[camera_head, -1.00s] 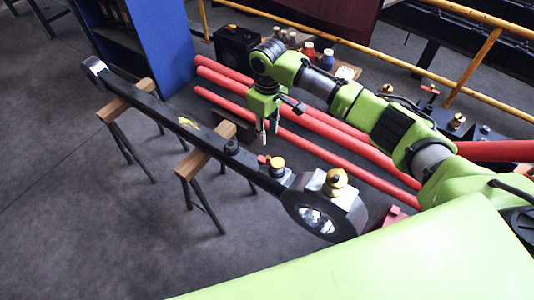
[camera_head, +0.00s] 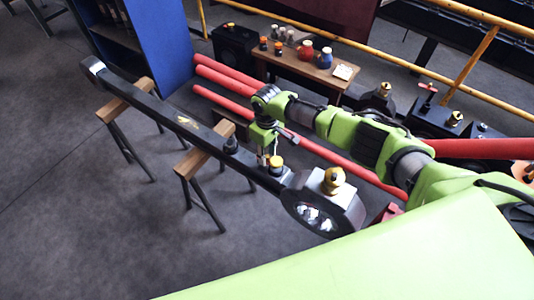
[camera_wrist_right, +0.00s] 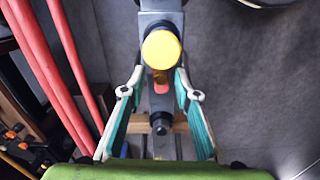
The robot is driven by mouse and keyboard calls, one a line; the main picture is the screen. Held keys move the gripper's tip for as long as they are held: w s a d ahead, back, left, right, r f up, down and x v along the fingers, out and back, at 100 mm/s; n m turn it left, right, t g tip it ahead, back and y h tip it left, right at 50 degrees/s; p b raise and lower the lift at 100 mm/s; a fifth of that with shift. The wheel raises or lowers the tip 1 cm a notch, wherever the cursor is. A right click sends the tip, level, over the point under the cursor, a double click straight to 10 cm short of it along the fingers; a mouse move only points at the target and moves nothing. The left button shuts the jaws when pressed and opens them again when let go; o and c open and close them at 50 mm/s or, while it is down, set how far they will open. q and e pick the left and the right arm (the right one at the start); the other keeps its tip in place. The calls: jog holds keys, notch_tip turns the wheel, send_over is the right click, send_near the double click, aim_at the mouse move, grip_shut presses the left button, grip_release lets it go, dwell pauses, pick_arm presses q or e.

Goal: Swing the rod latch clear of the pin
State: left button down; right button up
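A long dark connecting rod (camera_head: 165,113) lies across two wooden-topped trestles, its big round end (camera_head: 322,214) at the lower right. Near that end stands a yellow-capped fitting (camera_head: 277,163), also seen in the right wrist view (camera_wrist_right: 162,49). A small red-orange tab (camera_wrist_right: 162,87) shows just below the cap there; it looks like the latch, but the pin is not clearly visible. My right gripper (camera_wrist_right: 160,72) is open and empty. Its fingers straddle the rod, one on each side of the tab and cap. In the head view my right gripper (camera_head: 264,156) hangs over the rod beside the fitting.
A brass-topped cup (camera_head: 333,180) stands on the big end. Red pipes (camera_head: 325,150) lie on the floor behind the rod. A wooden bench (camera_head: 300,66) with jars and bottles stands further back, beside a blue cabinet (camera_head: 165,45). The floor left of the rod is clear.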

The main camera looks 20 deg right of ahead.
grip_shut()
